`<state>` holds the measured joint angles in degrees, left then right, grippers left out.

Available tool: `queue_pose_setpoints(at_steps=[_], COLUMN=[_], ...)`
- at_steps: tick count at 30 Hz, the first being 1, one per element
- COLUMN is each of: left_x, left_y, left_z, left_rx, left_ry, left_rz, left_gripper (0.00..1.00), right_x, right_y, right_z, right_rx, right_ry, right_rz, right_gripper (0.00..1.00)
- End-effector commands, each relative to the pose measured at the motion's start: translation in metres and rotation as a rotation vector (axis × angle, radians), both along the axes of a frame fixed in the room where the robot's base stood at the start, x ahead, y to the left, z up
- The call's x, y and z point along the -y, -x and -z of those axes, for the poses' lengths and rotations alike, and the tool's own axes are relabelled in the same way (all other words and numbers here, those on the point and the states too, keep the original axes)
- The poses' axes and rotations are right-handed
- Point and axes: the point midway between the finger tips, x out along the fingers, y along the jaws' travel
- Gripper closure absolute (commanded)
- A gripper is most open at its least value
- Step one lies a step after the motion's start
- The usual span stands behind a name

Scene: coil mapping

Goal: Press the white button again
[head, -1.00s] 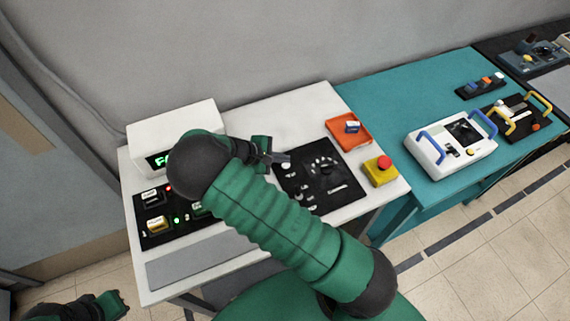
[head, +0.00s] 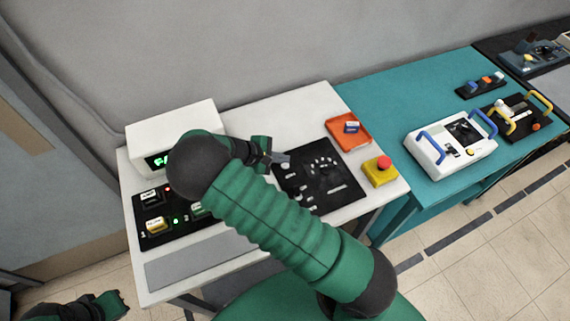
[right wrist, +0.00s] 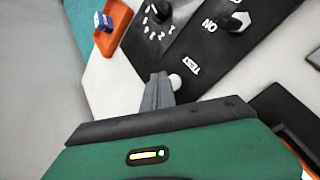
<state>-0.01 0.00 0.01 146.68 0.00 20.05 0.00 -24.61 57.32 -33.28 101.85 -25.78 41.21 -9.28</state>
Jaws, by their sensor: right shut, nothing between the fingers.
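The white button (right wrist: 176,82) is a small round knob on the black panel (head: 335,192), near the TEST label. In the right wrist view it shows just beside my right gripper's fingertips (right wrist: 160,78); I cannot tell whether they touch it. In the head view my right gripper (head: 284,159) is over the panel's upper left edge, its fingers together and empty. My left gripper (head: 117,303) is at the lower left, below the table and away from the panel; its jaws are too small to read.
A white box with a green display (head: 175,130) stands at the back left. A black button board (head: 155,238) lies in front of it. An orange tray (head: 358,138) and a yellow box with a red button (head: 380,178) are right of the panel. A teal table (head: 385,95) adjoins.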

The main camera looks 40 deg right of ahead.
Motion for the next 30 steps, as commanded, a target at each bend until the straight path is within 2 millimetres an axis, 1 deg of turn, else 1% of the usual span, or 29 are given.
queue_pose_setpoints(at_steps=[7, 17, 30], left_x=[0.000, 0.000, 0.000], left_y=[0.000, 0.000, 0.000], left_z=[0.002, 0.001, 0.004], left_rx=[0.000, 0.000, 0.000], left_ry=[0.000, 0.000, 0.000], left_rz=[0.000, 0.000, 0.000], left_gripper=[1.00, 1.00, 1.00], right_x=[-0.001, -0.001, -0.001], right_y=[0.001, 0.001, 0.001], right_z=[0.007, 0.007, 0.012], right_rx=[0.000, 0.000, 0.000], right_ry=[0.000, 0.000, 0.000], right_rz=[0.000, 0.000, 0.000], right_gripper=[1.00, 1.00, 1.00])
